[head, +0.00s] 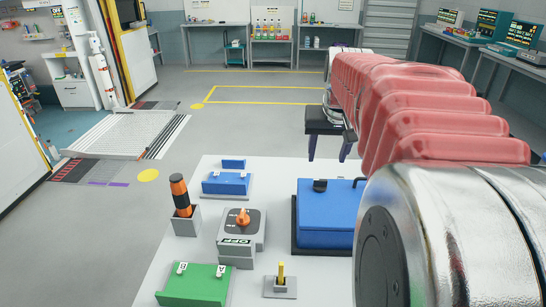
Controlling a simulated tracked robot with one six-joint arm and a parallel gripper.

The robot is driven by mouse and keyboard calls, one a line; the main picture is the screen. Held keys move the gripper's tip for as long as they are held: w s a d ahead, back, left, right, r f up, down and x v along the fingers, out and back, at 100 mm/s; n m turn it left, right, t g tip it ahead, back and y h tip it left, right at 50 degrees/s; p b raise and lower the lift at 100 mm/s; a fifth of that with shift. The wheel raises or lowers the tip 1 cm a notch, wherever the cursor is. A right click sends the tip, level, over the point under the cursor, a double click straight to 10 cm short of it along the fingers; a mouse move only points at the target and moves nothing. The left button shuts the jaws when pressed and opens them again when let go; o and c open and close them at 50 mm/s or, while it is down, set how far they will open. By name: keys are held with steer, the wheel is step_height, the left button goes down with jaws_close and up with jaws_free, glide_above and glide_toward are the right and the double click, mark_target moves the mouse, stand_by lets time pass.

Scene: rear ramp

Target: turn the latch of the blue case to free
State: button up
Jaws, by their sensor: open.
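The blue case (322,227) sits on the white table at the right, on a dark base. A small black part (320,185) is on its far left top; it looks like the latch, but its setting is too small to tell. My arm hides the case's right side. My gripper (327,155) points down, open and empty, with its two dark fingers apart. In the picture it appears above and beyond the case, not touching it; the exact distance is unclear.
The white table (215,165) also bears a small blue box (227,187), an orange-and-black tool (180,193) in a holder, a grey box with an orange knob (242,220), a green box (193,285) and a yellow lever (281,272). Open floor lies beyond.

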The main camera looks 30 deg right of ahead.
mark_target(320, 180)
steer(key=x, duration=1.2)
steer(key=shift+f, duration=0.25)
steer(key=shift+c, duration=0.4)
steer(key=c, duration=1)
